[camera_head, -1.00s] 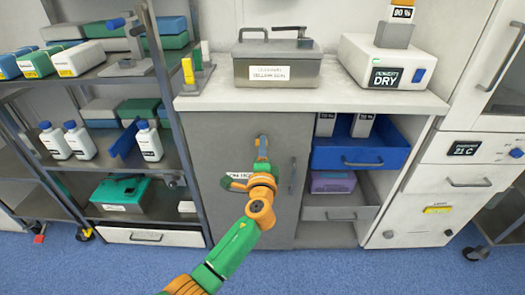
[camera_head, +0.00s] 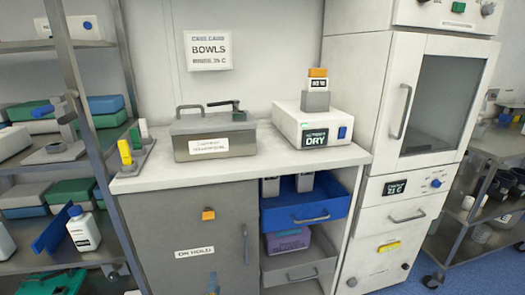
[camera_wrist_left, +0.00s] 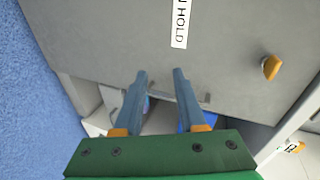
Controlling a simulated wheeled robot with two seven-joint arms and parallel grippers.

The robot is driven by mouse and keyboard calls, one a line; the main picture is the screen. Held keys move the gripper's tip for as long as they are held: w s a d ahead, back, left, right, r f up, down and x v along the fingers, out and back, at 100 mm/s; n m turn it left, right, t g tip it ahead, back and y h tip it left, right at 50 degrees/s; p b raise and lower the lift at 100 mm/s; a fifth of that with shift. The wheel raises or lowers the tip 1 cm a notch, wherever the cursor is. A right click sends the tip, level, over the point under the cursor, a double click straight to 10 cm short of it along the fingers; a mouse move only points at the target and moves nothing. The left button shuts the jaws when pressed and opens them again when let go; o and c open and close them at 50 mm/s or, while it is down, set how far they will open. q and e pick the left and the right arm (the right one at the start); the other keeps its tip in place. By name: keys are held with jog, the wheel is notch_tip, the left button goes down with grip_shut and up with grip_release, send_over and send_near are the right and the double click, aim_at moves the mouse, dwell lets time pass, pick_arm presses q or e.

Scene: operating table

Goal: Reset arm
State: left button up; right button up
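My left gripper (camera_wrist_left: 160,75) shows in the left wrist view with its two blue fingers apart and nothing between them. It is in front of the grey cabinet door (camera_wrist_left: 100,30). In the head view only a small blue tip of it (camera_head: 213,286) shows at the bottom edge, below the "ON HOLD" label (camera_head: 195,252). The rest of my left arm is out of the head view. My right gripper is in neither view.
An orange knob (camera_head: 208,214) is on the door, with a handle (camera_head: 245,244) at its right. A blue drawer (camera_head: 309,208) sits in the open bay. The counter (camera_head: 240,165) holds a metal box (camera_head: 214,145) and the "DRY" unit (camera_head: 317,124). A shelf rack (camera_head: 95,140) stands at left.

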pick_arm(q)
jog(key=s+a+f+n+g+h, duration=0.25)
jog(key=s+f+n+g, duration=0.65)
jog(key=s+f, duration=1.95)
jog(key=s+a+f+n+g+p, duration=0.1)
jog(key=s+a+n+g, duration=0.2)
jog(key=s, duration=1.1)
notch_tip(320, 180, up, 16)
jog(key=d+p, duration=0.1)
jog(key=p, duration=1.4)
jog(key=shift+w+d+f+p, duration=0.2)
jog(key=shift+w+f+p, duration=0.05)
jog(key=shift+w+p, duration=0.05)
